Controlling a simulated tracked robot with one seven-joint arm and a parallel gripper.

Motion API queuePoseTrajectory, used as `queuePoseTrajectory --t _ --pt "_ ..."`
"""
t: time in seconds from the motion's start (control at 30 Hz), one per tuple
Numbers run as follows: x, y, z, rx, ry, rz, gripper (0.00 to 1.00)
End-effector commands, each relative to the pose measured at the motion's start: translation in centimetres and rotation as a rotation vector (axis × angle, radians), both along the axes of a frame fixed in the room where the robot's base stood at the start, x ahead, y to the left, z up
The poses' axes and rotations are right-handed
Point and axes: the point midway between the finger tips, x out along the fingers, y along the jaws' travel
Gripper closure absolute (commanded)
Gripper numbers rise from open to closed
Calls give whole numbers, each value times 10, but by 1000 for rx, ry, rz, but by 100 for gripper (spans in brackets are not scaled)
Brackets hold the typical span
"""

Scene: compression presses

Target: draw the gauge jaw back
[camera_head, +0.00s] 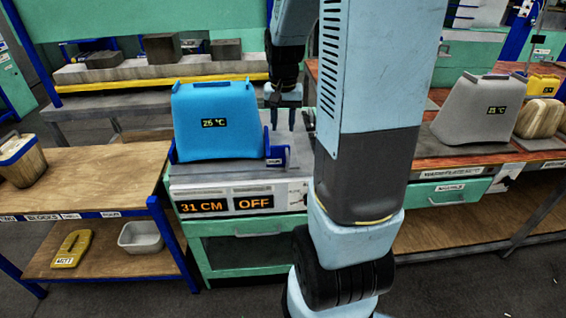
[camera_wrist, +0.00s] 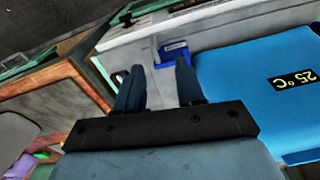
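The gauge jaw (camera_head: 277,155) is a small dark-blue bracket with a label, at the right side of the blue case on the bench. In the wrist view the jaw (camera_wrist: 173,52) shows beyond my fingertips. The blue case (camera_head: 215,120) reads 25 °C; it also fills the right of the wrist view (camera_wrist: 262,95). My gripper (camera_head: 283,122) points down above and behind the jaw, to the right of the case. In the wrist view its two dark fingers (camera_wrist: 158,75) are apart with nothing held between them. The gauge display (camera_head: 203,207) reads 31 CM, beside a panel reading OFF.
A grey case (camera_head: 478,110) stands on the right bench by a wooden block (camera_head: 540,118). A wooden shelf table (camera_head: 90,180) at left holds a block with a blue top (camera_head: 22,160); its top is mostly clear. A press (camera_head: 165,70) with grey blocks stands behind.

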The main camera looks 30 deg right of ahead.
Motion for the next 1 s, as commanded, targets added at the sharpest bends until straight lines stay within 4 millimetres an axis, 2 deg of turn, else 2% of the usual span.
queuePoseTrajectory --t 0.1,0.3,0.53,1.0 --pt "7 -14 -21 12 33 -45 62" --pt "10 -23 -36 20 55 -77 62" --pt "10 -23 -55 21 59 -79 62" --pt "10 -23 -132 21 59 -79 62"
